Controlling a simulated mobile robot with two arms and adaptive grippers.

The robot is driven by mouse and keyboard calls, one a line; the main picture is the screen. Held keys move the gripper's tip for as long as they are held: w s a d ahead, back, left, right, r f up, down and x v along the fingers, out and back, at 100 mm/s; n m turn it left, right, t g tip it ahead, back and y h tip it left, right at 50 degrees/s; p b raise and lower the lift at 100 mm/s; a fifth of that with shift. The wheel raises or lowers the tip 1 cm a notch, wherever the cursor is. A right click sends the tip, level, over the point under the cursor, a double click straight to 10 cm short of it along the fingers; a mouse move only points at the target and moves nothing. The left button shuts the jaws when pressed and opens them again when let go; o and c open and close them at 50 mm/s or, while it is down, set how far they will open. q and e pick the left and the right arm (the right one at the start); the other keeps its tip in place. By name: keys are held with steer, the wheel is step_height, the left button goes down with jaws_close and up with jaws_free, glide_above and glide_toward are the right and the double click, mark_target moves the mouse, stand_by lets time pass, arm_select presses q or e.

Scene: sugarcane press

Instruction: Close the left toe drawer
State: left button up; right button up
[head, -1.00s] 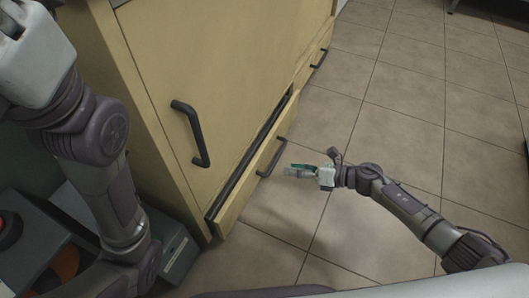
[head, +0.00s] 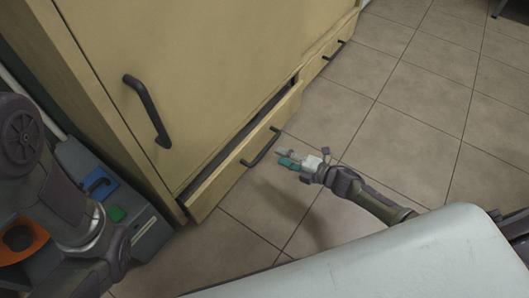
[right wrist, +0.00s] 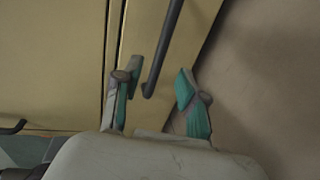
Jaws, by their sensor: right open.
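The left toe drawer (head: 222,183) is a low yellow wood drawer at the foot of the cabinet. It stands partly open, with a dark gap behind its front's top edge. Its dark bar handle (head: 261,148) also shows in the right wrist view (right wrist: 166,42). My right gripper (head: 282,158) is open and empty, low over the floor just right of the handle in the head view. In the right wrist view the handle's near end appears between my open fingertips (right wrist: 156,80); I cannot tell whether they touch. My left gripper is out of view.
The tall yellow cabinet (head: 200,60) has a door with a dark handle (head: 147,110). A second toe drawer with its own handle (head: 334,50) lies farther along. A grey unit (head: 150,235) stands left of the cabinet. The tiled floor (head: 420,110) at right is clear.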

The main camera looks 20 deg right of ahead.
mark_target(265, 148)
steer(key=b+x, duration=0.3)
steer(key=x, duration=0.4)
steer(key=shift+w+a, duration=0.2)
steer(key=shift+w, duration=0.05)
jaws_close()
